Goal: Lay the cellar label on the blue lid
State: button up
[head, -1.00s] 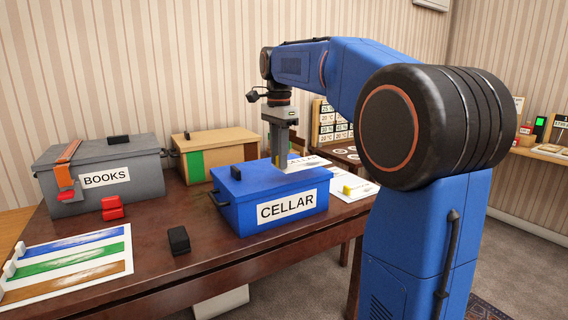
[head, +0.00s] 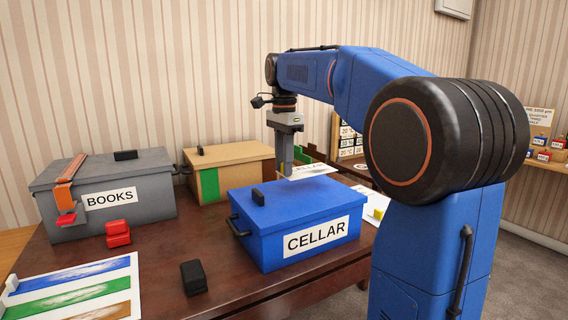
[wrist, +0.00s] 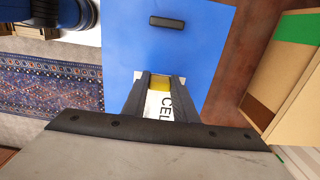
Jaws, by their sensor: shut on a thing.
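The blue box (head: 252,249) stands on the table with a CELLAR sign on its front. My gripper (head: 284,172) is shut on the cellar label (head: 318,169), a white card with dark letters. It holds the label raised by the lid's rear edge. In the wrist view, the label (wrist: 158,108) and a yellow tab (wrist: 160,84) show between the fingers, with part of the lettering hidden. The label's exact height over the lid is unclear.
A grey BOOKS box (head: 150,205) with an orange strap stands at left, a tan box (head: 235,172) behind. A red block (head: 118,234), a black block (head: 194,277) and a striped sheet (head: 75,290) lie on the table. A white sheet with a yellow tab (head: 378,213) lies right.

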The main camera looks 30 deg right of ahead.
jog(key=shift+f, duration=2.4)
jog(key=shift+f, duration=0.7)
jog(key=o, duration=1.1)
notch_tip(320, 180, up, 17)
jog(key=shift+r, duration=0.2)
jog(key=shift+s, duration=0.15)
